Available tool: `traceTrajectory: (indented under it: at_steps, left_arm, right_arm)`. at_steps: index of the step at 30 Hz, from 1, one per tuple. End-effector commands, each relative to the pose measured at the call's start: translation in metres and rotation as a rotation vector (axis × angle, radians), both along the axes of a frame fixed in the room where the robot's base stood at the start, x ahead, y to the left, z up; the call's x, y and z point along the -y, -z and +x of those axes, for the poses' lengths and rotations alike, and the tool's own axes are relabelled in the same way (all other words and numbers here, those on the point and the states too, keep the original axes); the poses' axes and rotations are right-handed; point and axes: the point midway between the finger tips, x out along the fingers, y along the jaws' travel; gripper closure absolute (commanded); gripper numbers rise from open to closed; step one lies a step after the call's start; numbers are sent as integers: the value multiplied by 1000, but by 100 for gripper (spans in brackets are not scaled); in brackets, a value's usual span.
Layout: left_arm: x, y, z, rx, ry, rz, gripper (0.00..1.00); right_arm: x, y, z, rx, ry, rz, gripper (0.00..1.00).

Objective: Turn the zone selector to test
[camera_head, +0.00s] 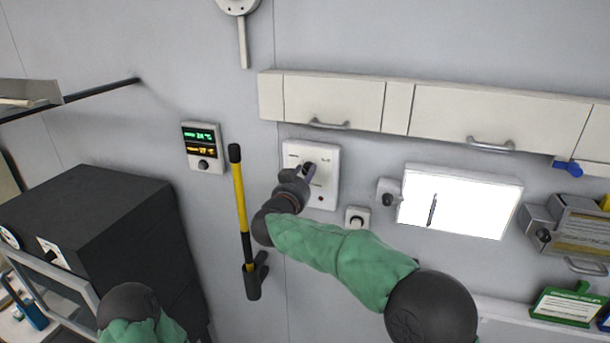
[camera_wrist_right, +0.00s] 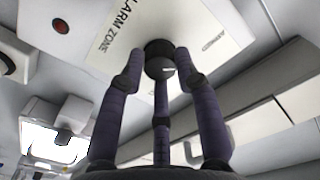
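The zone selector is a white wall panel (camera_head: 325,160) with a black round knob (camera_wrist_right: 160,58). In the right wrist view the panel (camera_wrist_right: 125,38) reads "ALARM ZONE", with "ARMED" to the right of the knob. A small light mark on the knob faces right in that view. My right gripper (camera_head: 306,172) is at the panel and hides the knob in the head view. In the wrist view its dark fingers (camera_wrist_right: 160,78) stand spread around the knob, with small gaps at the sides. Contact is unclear. My left gripper is out of view.
A thermostat-like display (camera_head: 203,148) and a yellow-black bar (camera_head: 241,200) are left of the panel. Cabinets (camera_head: 333,100) hang above. A small switch (camera_head: 357,218) and a bright white panel (camera_head: 460,201) are right. A black oven-like box (camera_head: 95,215) stands lower left.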

Motion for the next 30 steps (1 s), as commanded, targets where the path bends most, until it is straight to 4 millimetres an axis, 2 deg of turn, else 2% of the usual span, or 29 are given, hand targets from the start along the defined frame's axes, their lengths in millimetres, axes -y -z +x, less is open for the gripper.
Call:
traceTrajectory:
  at_steps: [14,30]
  left_arm:
    - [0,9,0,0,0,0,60]
    - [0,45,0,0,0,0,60]
  right_arm:
    - [1,-1,0,31,0,87,100]
    - [2,0,-1,178,0,531,100]
